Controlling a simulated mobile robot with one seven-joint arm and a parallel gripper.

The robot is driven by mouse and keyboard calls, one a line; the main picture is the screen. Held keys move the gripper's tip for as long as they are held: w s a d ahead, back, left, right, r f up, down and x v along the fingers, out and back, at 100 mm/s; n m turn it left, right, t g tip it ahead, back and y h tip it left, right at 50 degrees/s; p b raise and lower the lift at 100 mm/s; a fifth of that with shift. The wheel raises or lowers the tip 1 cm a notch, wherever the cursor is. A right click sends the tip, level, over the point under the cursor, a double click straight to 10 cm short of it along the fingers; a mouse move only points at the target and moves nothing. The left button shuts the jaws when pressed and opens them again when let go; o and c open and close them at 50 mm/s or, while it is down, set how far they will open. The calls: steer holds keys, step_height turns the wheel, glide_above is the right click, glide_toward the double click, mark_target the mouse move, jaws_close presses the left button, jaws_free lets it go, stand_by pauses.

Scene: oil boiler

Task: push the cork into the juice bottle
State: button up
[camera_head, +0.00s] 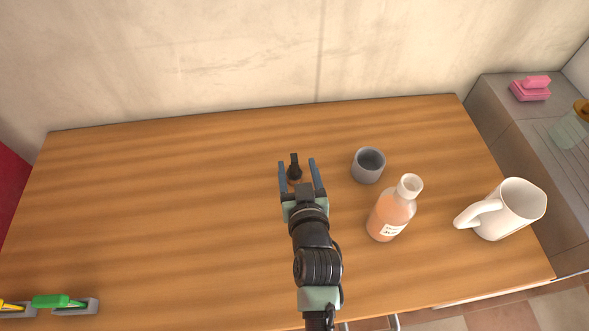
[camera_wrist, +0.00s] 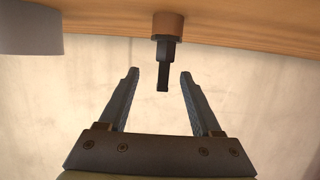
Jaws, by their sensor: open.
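The cork is a brown plug (camera_wrist: 168,25) with a black handle, standing on the table in the wrist view. In the head view its dark handle (camera_head: 294,166) shows between my fingertips. My gripper (camera_head: 298,164) is open, with one finger on each side of the handle. In the wrist view my gripper (camera_wrist: 160,74) shows gaps between both fingers and the handle, so it is not held. The juice bottle (camera_head: 390,215), with orange-pink juice, a label and a pale neck, stands upright to the right of my gripper. No cork shows in its mouth.
A grey cup (camera_head: 368,166) stands between my gripper and the bottle, slightly farther back. A white mug (camera_head: 505,209) stands at the right. Green (camera_head: 62,301) and yellow (camera_head: 12,306) items lie front left. The wooden table (camera_head: 160,205) is otherwise clear, with a wall behind.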

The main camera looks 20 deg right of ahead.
steer(key=shift+a+x, duration=0.2)
steer(key=shift+x, duration=2.65)
steer(key=shift+f, duration=0.1)
jaws_close()
